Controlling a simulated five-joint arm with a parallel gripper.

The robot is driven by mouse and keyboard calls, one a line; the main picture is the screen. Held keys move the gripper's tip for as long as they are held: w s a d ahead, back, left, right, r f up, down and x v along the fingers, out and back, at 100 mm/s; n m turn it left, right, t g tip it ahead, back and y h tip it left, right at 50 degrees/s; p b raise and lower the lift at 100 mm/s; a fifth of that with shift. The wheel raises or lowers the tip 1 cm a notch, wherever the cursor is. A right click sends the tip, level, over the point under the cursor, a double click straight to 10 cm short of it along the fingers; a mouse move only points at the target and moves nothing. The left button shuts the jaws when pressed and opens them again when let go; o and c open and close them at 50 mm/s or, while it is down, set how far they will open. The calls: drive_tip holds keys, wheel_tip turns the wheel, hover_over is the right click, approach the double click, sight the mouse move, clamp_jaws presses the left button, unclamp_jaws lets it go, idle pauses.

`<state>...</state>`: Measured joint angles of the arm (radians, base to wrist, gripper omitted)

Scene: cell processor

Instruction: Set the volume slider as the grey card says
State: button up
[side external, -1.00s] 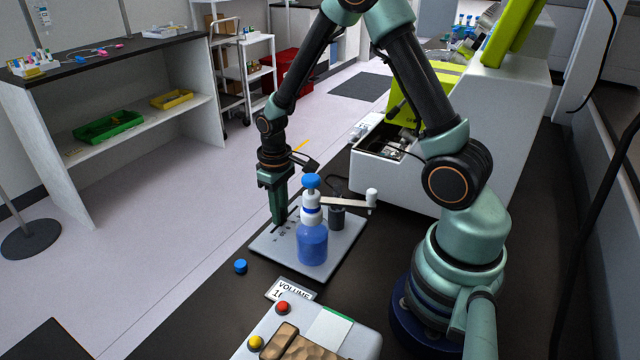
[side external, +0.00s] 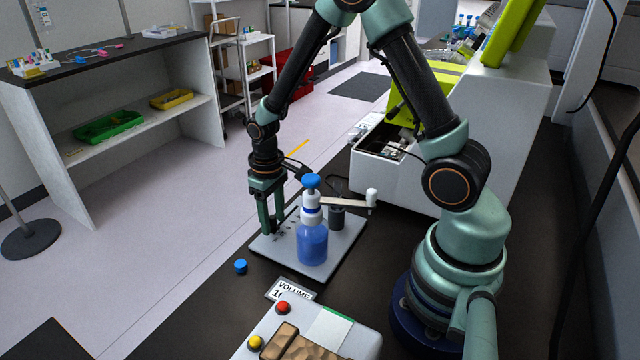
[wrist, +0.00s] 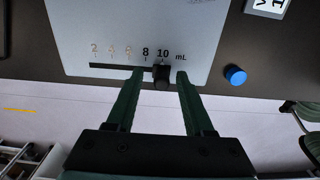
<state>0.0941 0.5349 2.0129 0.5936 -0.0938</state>
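The volume slider's black knob (wrist: 161,77) sits in its slot (wrist: 110,67) at the 10 mark in the wrist view. The slot runs along the edge of a light grey plate (wrist: 90,25), under numbers from 2 to 10 mL. My gripper (wrist: 160,75) is open, with one fingertip on each side of the knob and a small gap to each. In the side view my gripper (side external: 272,226) is over the plate's left edge, and the knob is not clear there. The grey card (side external: 291,289) reads VOLUME, with what looks like 10 below, partly hidden by the box in front.
A blue-capped bottle (side external: 312,243) stands on the plate right of my gripper, beside a post with a beige arm (side external: 345,203). A loose blue cap (side external: 240,266) lies on the dark bench. A box with red and yellow buttons (side external: 264,322) is in front.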

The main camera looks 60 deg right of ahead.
sight(273, 216)
drive_tip(key=shift+r, duration=0.1)
drive_tip(key=shift+r, duration=2.9)
drive_tip(key=shift+r, duration=0.1)
drive_tip(key=s+a+r+t, duration=0.1)
drive_tip(key=s+r, duration=0.3)
drive_tip(key=r, duration=0.4)
drive_tip(key=s+a+r+t, duration=0.2)
drive_tip(key=s+r+t, duration=0.2)
drive_tip(key=r, duration=0.4)
drive_tip(key=shift+s+a+r+t, duration=0.3)
drive_tip(key=shift+s, duration=0.4)
